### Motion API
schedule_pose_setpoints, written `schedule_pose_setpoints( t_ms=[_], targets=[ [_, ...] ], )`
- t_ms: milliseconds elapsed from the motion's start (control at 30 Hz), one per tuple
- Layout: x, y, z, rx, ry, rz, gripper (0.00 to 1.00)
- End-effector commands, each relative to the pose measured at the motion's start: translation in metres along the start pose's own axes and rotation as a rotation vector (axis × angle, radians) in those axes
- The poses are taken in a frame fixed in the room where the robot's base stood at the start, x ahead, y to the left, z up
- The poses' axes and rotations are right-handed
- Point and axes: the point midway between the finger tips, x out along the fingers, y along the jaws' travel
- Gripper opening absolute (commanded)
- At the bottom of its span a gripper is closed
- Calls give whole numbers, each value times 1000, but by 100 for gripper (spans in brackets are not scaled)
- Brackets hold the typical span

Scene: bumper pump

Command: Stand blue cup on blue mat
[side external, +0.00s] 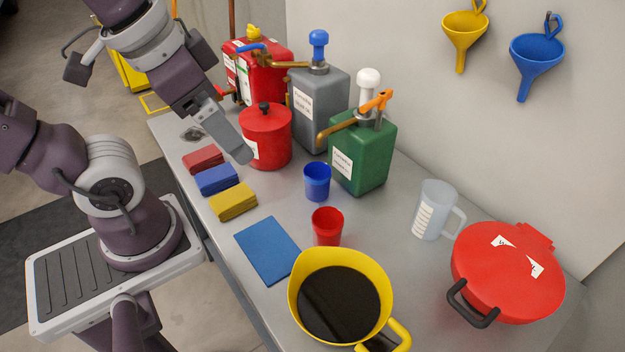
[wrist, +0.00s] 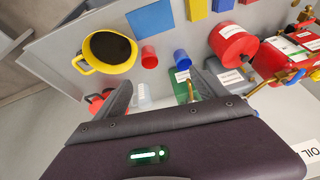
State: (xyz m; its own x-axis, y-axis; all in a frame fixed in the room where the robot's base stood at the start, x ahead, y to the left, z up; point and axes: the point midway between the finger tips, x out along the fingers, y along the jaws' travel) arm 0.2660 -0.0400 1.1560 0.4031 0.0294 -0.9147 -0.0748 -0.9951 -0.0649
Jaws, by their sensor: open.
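The blue cup (side external: 317,182) stands upright on the grey table, in front of the green pump can. It also shows in the wrist view (wrist: 181,59), beyond my fingers. The blue mat (side external: 268,251) lies flat near the table's front edge, with nothing on it; the wrist view shows it too (wrist: 152,20). My gripper (side external: 243,156) is raised above the back left of the table by the red canister, away from the cup. In the wrist view its two fingers (wrist: 166,93) are spread apart with nothing held between them.
A yellow jug of dark liquid (side external: 340,303) is right of the mat. The green pump can (side external: 363,153), grey pump can (side external: 318,105) and red canister (side external: 266,137) stand behind. Folded cloths (side external: 217,179) lie left.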

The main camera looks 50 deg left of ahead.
Motion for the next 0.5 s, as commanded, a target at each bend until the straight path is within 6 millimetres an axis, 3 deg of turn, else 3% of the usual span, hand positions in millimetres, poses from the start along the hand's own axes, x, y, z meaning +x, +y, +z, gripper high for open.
schedule_pose_setpoints(
  t_ms=[167, 267, 500],
  targets=[
    [47, -17, -37, 413, -309, -98, 82],
    [88, -22, -60, 682, -484, -173, 82],
    [205, -14, -95, 1321, -859, -395, 82]
  ],
)
